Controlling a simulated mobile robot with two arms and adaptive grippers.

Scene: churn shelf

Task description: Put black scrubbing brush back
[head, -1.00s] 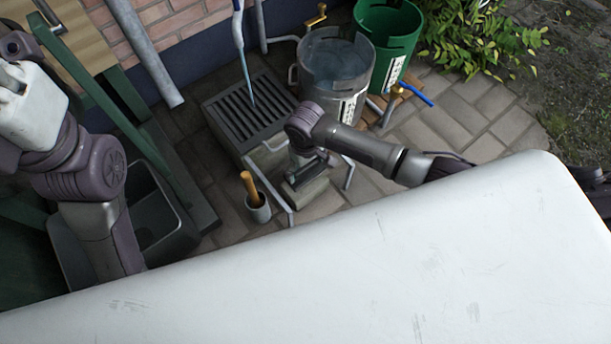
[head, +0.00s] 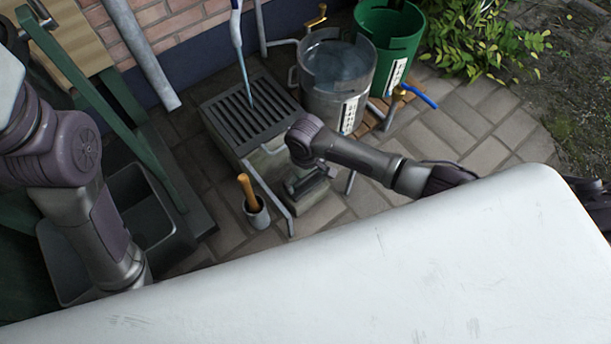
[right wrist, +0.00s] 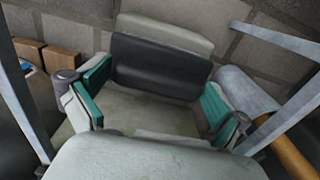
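My right gripper (head: 307,183) hangs low over a pale stone block (head: 312,203) in front of the grate. In the right wrist view the right gripper (right wrist: 155,92) has its two teal-padded fingers wide apart. A black block (right wrist: 160,66) with a pale layer along its far side lies between and just beyond the fingertips. It may be the black scrubbing brush, but I cannot tell for sure. I see no contact between it and the pads. It is not clear in the head view. My left gripper is out of view; only its arm shows at left.
A grey cup (head: 257,216) with a wooden handle (head: 247,188) stands left of my right gripper. Metal rails (head: 271,200) run close by. A slotted grate (head: 250,112), a metal bucket (head: 334,85) and a green bucket (head: 388,42) stand behind. A dark basin (head: 140,215) is at left.

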